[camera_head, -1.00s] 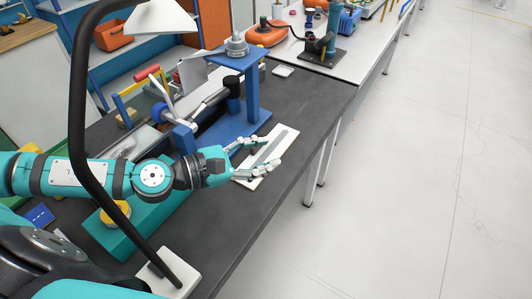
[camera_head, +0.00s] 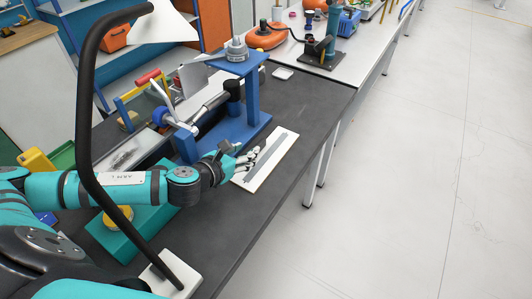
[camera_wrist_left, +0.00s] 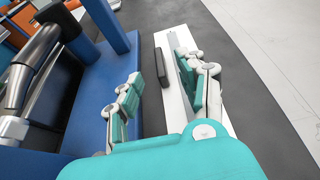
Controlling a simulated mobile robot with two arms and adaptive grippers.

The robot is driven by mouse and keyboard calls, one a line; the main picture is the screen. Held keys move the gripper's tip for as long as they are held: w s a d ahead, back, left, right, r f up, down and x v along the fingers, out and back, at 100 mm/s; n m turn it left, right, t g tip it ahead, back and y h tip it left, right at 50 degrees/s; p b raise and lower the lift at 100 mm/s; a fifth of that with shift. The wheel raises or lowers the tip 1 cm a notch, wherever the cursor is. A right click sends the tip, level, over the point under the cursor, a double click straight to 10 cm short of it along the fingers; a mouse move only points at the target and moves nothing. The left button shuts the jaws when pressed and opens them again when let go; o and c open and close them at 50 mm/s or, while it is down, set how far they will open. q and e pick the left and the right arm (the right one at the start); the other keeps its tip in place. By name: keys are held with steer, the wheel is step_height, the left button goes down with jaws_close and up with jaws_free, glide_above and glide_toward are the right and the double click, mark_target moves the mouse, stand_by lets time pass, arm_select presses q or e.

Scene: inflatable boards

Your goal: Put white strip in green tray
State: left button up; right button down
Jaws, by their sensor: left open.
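The white strip (camera_head: 246,183) lies flat on the dark bench, with a long grey bar (camera_head: 268,155) along its top. My left gripper (camera_head: 247,157) is open and empty at the strip's left edge. In the left wrist view the white strip (camera_wrist_left: 177,112) runs beneath the open left gripper (camera_wrist_left: 160,88), partly hidden by the right-hand finger. A short dark grey piece (camera_wrist_left: 162,66) shows between the fingers there. A green tray-like bin (camera_head: 63,155) is partly visible at the left behind a yellow bin; its inside is hidden. My right gripper is not in view.
A blue stand (camera_head: 252,98) rises just behind the left gripper. A black lamp arm (camera_head: 82,120) crosses the front left. A teal box (camera_head: 128,235) with a yellow round piece lies under my arm. The bench is clear to the strip's right.

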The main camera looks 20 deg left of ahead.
mark_target(258, 145)
arm_select(q)
steer(key=x, duration=0.6)
steer(key=shift+w+a+f, duration=0.1)
steer(key=shift+w+f, duration=0.05)
steer(key=shift+f, duration=0.15)
jaws_close()
